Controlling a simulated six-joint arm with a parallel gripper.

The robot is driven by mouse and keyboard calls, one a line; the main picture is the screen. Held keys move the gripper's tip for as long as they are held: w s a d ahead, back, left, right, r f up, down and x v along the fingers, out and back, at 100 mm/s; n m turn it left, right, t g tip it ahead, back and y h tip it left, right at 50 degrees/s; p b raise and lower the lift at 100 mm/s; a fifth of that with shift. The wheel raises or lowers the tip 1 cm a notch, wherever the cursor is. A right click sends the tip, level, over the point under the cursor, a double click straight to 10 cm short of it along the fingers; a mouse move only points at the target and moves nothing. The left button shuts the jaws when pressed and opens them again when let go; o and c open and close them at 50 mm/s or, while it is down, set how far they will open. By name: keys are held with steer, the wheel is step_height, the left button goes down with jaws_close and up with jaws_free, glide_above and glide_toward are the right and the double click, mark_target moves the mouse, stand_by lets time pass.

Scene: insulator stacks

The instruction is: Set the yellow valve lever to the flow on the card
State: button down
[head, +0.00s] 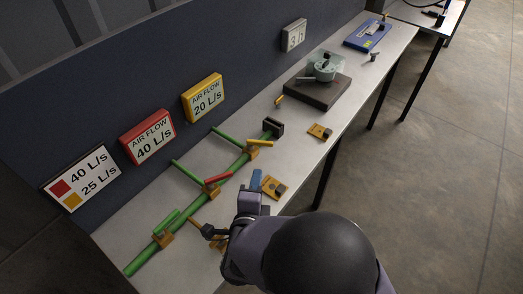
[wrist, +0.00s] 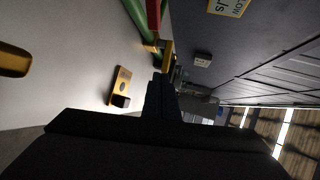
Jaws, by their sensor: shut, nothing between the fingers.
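The yellow lever (head: 260,143) sits on the far valve of the green pipe, near its dark end block. It lies crosswise to the pipe, pointing right. What seems to be its valve (wrist: 167,52) shows in the wrist view. The white card (head: 83,178) reads 40 L/s beside a red square and 25 L/s beside a yellow square. The yellow sign (head: 203,98) reads AIR FLOW 20 L/s; the red sign (head: 147,137) reads AIR FLOW 40 L/s. My gripper (head: 256,177) is shut and empty, right of the pipe, nearer me than the yellow lever and apart from it.
The red lever (head: 218,178) and green lever (head: 167,222) sit on nearer valves of the green pipe (head: 145,257). Yellow plates (head: 320,131) lie along the right side of the bench. A dark block with a round fixture (head: 320,90) stands farther back. Bare bench separates them.

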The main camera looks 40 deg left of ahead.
mark_target(265, 145)
steer(key=p+x, duration=0.1)
steer(key=x, duration=0.2)
steer(key=p+x, duration=0.1)
steer(key=x, duration=0.3)
steer(key=r+p+x, duration=0.1)
steer(key=x, duration=0.3)
steer(key=shift+w+a+p, duration=0.15)
steer(key=shift+w+p, duration=0.15)
steer(key=shift+p, duration=0.1)
steer(key=shift+f+b, duration=0.15)
steer(key=shift+b, duration=0.15)
steer(key=w+b, duration=0.1)
steer(key=b, duration=0.2)
steer(key=shift+w+a, duration=0.15)
steer(key=shift+w, duration=0.05)
